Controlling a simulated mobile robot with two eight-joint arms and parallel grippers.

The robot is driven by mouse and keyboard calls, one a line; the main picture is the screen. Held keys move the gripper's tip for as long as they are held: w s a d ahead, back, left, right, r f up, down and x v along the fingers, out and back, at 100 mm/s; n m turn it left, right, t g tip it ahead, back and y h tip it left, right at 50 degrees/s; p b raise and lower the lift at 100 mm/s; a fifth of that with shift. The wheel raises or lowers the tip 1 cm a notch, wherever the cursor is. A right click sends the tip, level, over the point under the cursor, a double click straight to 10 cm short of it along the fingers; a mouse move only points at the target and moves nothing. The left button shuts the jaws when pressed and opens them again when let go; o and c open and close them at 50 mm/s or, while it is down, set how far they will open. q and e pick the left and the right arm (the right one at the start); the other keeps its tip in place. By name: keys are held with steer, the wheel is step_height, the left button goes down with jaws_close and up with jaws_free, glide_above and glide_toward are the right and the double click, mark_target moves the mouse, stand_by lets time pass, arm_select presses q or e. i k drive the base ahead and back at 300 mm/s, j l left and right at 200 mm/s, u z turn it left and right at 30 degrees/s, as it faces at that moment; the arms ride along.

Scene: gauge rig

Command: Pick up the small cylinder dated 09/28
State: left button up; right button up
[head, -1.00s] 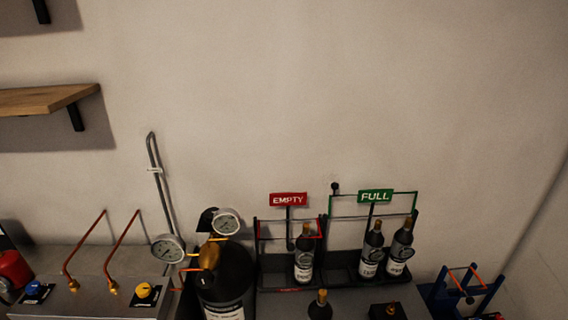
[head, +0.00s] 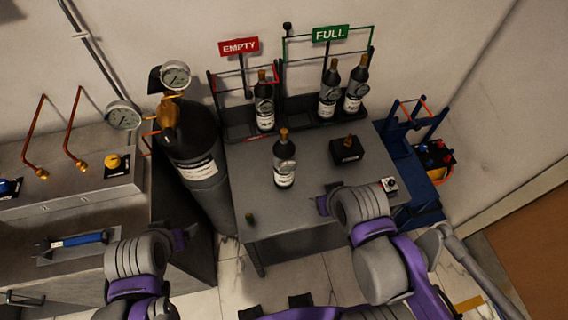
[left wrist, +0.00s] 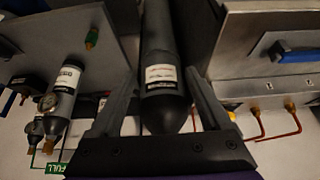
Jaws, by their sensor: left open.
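Several small dark cylinders with brass tops show in the head view. One (head: 284,163) stands upright on the grey table, one (head: 264,107) stands in the EMPTY rack, and two (head: 329,92) (head: 355,88) stand in the FULL rack. Their date labels are too small to read. The left wrist view, upside down, shows a small cylinder (left wrist: 62,90) to the left of my gripper. My left gripper (left wrist: 163,75) is open, with the large gas cylinder (left wrist: 160,45) seen between its fingers.
The large cylinder (head: 196,150) with gauges stands left of the table (head: 255,195). A blue cart (head: 412,180) stands right. A bench with copper pipes (head: 75,190) is left.

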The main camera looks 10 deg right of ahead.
mark_target(285, 164)
steer(key=u, duration=0.4)
steer(key=l+u, duration=0.1)
steer(key=u, duration=0.7)
steer(key=k+u, duration=0.1)
steer(key=u, duration=0.3)
steer(key=k+l, duration=0.25)
steer(key=k, duration=0.15)
steer(key=k+l, duration=0.25)
steer(key=l, duration=0.15)
steer(key=k+u, duration=0.05)
